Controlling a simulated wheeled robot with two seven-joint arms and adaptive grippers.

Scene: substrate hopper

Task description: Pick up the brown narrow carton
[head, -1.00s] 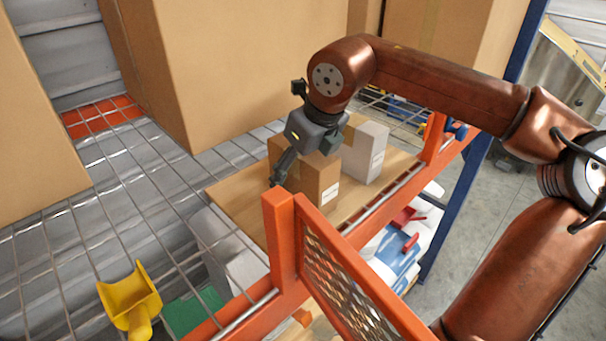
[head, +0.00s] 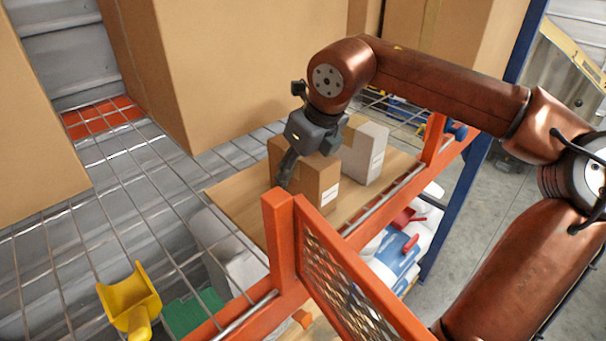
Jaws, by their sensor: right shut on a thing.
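The brown narrow carton (head: 318,184) stands upright on a wooden board on the wire shelf, with a white label low on its right-hand face. My right gripper (head: 300,165) reaches over it from above and is shut on it. One dark finger lies against the carton's left face; the other finger is mostly hidden behind the carton. I cannot see the carton's base lifted off the board. My left gripper is not in view.
A white carton (head: 365,153) stands close behind and right of the brown one. An orange post and mesh guard (head: 282,240) rise in front. Large cardboard boxes (head: 235,70) stand behind.

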